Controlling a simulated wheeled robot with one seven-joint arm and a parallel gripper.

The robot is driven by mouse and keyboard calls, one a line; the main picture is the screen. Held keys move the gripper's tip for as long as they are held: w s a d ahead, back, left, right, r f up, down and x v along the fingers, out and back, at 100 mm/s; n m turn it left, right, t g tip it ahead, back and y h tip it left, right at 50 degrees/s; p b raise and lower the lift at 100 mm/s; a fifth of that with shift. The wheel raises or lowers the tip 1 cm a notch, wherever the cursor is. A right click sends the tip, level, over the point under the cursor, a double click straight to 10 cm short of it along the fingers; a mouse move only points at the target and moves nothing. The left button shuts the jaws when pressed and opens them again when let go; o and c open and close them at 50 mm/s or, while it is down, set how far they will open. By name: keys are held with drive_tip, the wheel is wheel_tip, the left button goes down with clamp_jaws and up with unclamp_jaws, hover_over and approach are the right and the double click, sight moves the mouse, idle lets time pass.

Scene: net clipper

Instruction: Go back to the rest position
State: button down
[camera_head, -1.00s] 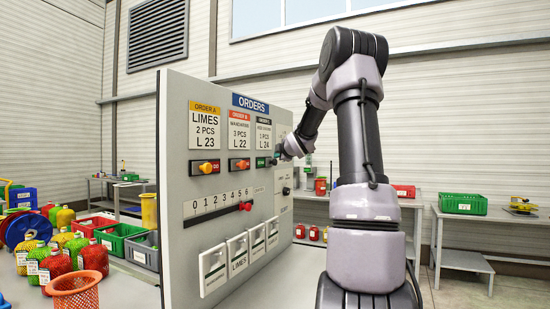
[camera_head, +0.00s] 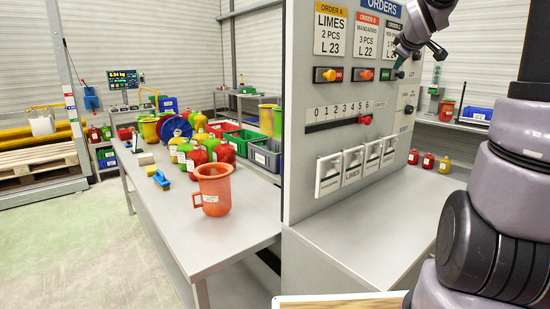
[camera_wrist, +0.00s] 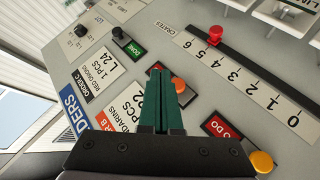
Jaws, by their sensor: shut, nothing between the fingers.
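My gripper (camera_head: 399,67) is in front of the upper right of the grey order panel (camera_head: 303,113). In the wrist view its two green fingers (camera_wrist: 162,98) are together and empty, pointing towards the panel. A dark knob with a green DONE plate (camera_wrist: 132,46) lies beyond the fingertips, to their left. An orange knob (camera_wrist: 178,84) sits just right of the fingers, partly hidden by them. An orange-yellow knob with a red TO DO plate (camera_wrist: 222,127) is at the lower right. The red slider knob (camera_wrist: 215,33) is by the 6.
The floor (camera_head: 90,240) at the left is open.

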drive_tip(key=s+a+f+m+g+y, duration=0.1)
drive_tip(key=s+a+f+m, duration=0.2)
drive_tip(key=s, duration=0.7)
drive_tip(key=s+a+f+m+g+y, duration=0.2)
drive_tip(key=s+a+m, duration=0.2)
drive_tip(key=s, duration=0.6)
drive_tip(key=s+a+f+m+g+y, duration=0.1)
drive_tip(key=s+a+f+m+g, duration=0.1)
drive_tip(key=s+a, duration=0.5)
drive_tip(key=s+f+m, duration=0.1)
drive_tip(key=s+m, duration=0.1)
drive_tip(key=s, duration=0.2)
drive_tip(key=shift+a+f+y, duration=0.3)
drive_tip(key=shift+f+y, duration=0.05)
drive_tip(key=shift+y, duration=0.05)
